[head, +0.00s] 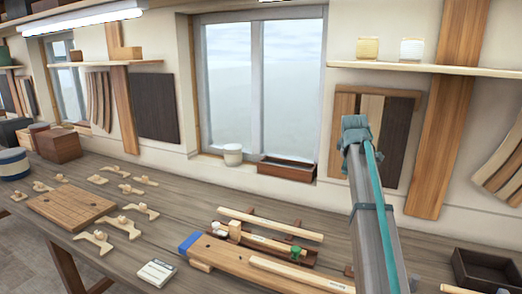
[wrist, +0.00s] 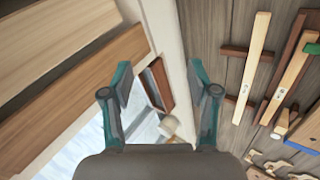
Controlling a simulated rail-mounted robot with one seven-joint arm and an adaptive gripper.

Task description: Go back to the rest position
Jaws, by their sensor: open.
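My gripper (wrist: 158,76) shows in the wrist view with its two teal-grey fingers spread wide apart. Nothing is held between them. Beyond the fingers are the window sill, a small brown tray and a white pot, all at a distance and not touched. In the head view my arm rises from the lower right in front of the wall. I cannot make out the fingers there.
The long workbench (head: 130,175) carries a wooden board (head: 70,204), several small wooden pieces, a white label block (head: 156,273) and long wooden strips (head: 270,224). A dark tray (head: 486,270) stands at right. The sill holds a white pot (head: 232,154) and brown tray (head: 287,168).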

